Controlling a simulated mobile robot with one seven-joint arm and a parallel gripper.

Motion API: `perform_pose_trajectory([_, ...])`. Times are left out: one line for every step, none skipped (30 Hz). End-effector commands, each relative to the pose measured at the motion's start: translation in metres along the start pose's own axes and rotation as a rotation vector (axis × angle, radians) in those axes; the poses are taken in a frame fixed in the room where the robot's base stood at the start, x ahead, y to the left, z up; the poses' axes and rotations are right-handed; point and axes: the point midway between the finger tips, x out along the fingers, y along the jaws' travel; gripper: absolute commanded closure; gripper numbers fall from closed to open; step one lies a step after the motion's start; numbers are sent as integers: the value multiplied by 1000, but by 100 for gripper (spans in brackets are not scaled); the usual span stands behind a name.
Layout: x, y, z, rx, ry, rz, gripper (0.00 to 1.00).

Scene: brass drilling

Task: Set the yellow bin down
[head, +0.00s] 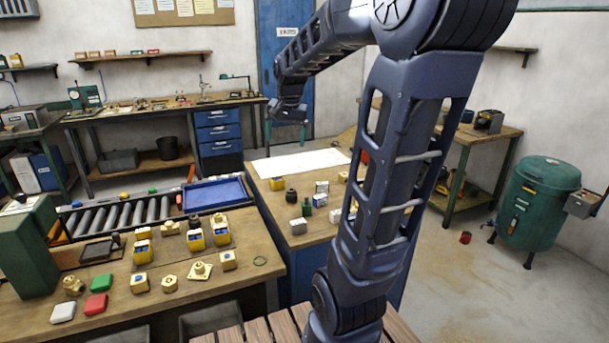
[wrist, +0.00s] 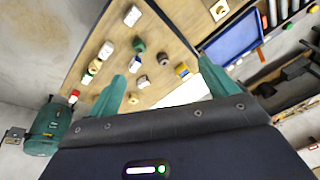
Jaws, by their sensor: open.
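A small yellow box (head: 277,183), which may be the yellow bin, stands on the middle table (head: 262,200) near its white sheet. It also shows in the wrist view (wrist: 182,70), just inside the right finger. Other yellow boxes with blue fronts, such as one (head: 195,240) and another (head: 220,236), stand on the front left bench; I cannot tell which one the task names. My gripper (head: 287,120) is raised at the back, above the far end of the middle table. In the wrist view my gripper (wrist: 161,68) has its teal fingers apart, with nothing held between them.
Several small blocks and parts, including a dark round one (head: 291,196), crowd the near part of the middle table. The white sheet (head: 300,162) behind them is clear. A blue tray (head: 214,194) lies at the left. A green drum (head: 540,205) stands on the floor at right.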

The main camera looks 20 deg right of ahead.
Motion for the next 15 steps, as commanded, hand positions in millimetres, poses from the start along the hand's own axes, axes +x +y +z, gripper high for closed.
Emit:
perform_pose_trajectory([-6,7,15,-37,12,-7,15])
perform_pose_trajectory([-9,10,23,-61,18,-9,15])
perform_pose_trajectory([-11,15,34,-94,25,-13,15])
perform_pose_trajectory([-13,19,42,-119,31,-15,15])
perform_pose_trajectory([-15,23,50,-143,37,-17,15])
perform_pose_trajectory([-17,28,61,-176,45,-19,15])
perform_pose_trajectory([-18,32,69,-201,51,-21,15])
perform_pose_trajectory([-19,36,78,-226,57,-23,15])
perform_pose_trajectory([-20,41,88,-259,66,-24,15])
perform_pose_trajectory([-20,44,96,-283,72,-25,15])
perform_pose_trajectory([-20,48,104,-308,79,-26,15])
perform_pose_trajectory([-20,54,114,-340,87,-27,15])
perform_pose_trajectory([-20,58,122,-365,93,-27,15])
perform_pose_trajectory([-20,61,129,-387,99,-27,15])
perform_pose_trajectory([-18,66,138,-416,106,-27,15])
